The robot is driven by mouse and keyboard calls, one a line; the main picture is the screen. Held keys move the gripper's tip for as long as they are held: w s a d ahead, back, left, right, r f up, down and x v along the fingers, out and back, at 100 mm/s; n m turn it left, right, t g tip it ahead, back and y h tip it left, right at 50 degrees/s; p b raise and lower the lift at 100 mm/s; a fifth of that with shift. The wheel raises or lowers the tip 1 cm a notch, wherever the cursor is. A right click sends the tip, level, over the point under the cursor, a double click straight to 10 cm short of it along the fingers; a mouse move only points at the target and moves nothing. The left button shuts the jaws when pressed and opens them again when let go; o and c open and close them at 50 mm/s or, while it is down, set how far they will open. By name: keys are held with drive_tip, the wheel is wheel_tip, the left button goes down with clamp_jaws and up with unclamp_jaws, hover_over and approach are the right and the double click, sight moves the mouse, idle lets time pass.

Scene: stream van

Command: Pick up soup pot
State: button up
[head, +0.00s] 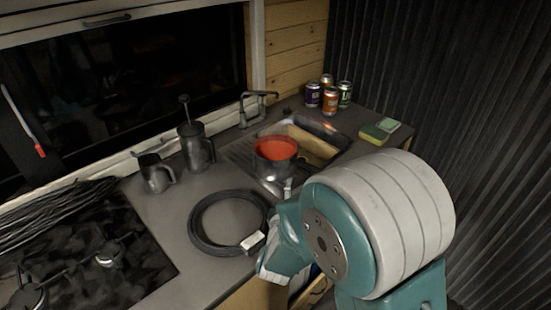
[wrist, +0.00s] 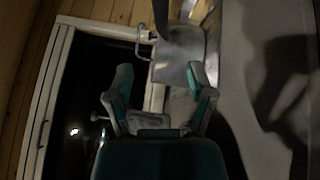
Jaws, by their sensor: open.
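The soup pot (head: 272,168) is a grey metal pot with red-orange soup in it. It stands at the near-left side of the sink, and a short handle points toward me. My gripper is open in the wrist view (wrist: 161,85), with its two teal and grey fingers spread and nothing visible held between them. In the head view my arm is in front of the counter, to the near right of the pot, and hides part of the counter edge. Grey metal shows beyond the fingers in the dark wrist view; I cannot tell whether it is pot or sink.
A coiled black cable (head: 193,227) lies left of the pot. A dark mug (head: 157,177) and a taller press (head: 195,150) stand behind it. The faucet (head: 245,108), several cans (head: 330,103) and a sponge (head: 373,134) are farther back. A stove (head: 90,255) is at left.

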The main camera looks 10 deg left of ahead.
sight(303, 164)
drive_tip(key=w, duration=0.5)
drive_tip(key=shift+w+d+r, duration=0.15)
drive_tip(key=shift+w+d, duration=0.15)
drive_tip(key=shift+w, duration=0.1)
drive_tip(key=w, duration=0.2)
drive_tip(key=w+d, duration=0.1)
drive_tip(key=w, duration=0.2)
drive_tip(key=shift+s, duration=0.1)
clamp_jaws()
drive_tip(key=shift+r, duration=0.1)
